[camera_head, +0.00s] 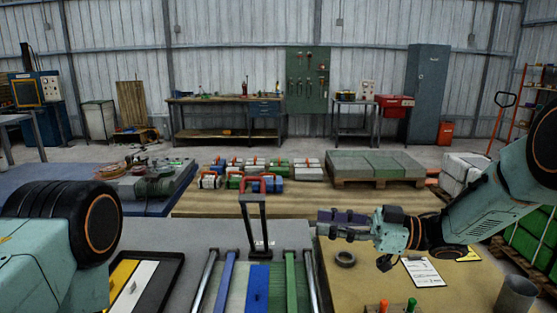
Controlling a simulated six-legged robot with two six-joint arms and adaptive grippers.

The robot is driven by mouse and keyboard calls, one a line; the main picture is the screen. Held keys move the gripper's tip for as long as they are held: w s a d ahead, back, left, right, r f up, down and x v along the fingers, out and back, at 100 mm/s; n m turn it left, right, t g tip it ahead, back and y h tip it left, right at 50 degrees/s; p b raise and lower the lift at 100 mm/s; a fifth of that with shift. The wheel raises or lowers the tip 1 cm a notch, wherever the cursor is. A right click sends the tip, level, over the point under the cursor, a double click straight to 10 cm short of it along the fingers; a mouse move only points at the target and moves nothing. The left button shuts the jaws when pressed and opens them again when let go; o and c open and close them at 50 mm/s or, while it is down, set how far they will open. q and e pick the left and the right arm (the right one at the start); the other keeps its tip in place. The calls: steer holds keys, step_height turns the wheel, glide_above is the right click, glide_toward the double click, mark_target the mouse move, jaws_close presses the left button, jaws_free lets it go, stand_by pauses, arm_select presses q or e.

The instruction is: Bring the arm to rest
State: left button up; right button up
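My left arm shows only as a large teal and black link at the lower left. The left gripper is outside the picture.
Beyond stand a pallet (375,168) and tool rows.

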step_height(320, 180, down, 8)
steer(key=w+m+t+h, duration=0.2)
steer(key=m+t, duration=0.2)
steer(key=m, duration=0.1)
steer(key=s+d+f+m+t+h, duration=0.1)
steer(key=s+f+m+h, duration=0.35)
steer(key=f, duration=0.35)
steer(key=s+d+f+m+h, duration=0.25)
steer(key=s+f+h, duration=0.2)
steer(key=f, duration=0.45)
steer(key=s+d+f+m+g+h, duration=0.35)
steer(key=s+f, duration=0.45)
steer(key=s, duration=0.5)
steer(key=s+d+f+m+g+h, duration=0.1)
steer(key=s+d+g+h, duration=0.15)
steer(key=s, duration=0.65)
steer(key=s+d+f+g+h, duration=0.1)
steer(key=s+d+g, duration=0.2)
steer(key=s, duration=0.6)
arm_select(q)
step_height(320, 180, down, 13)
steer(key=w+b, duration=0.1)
steer(key=b, duration=1.2)
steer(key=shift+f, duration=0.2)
arm_select(e)
step_height(320, 180, down, 13)
steer(key=shift+w, duration=0.3)
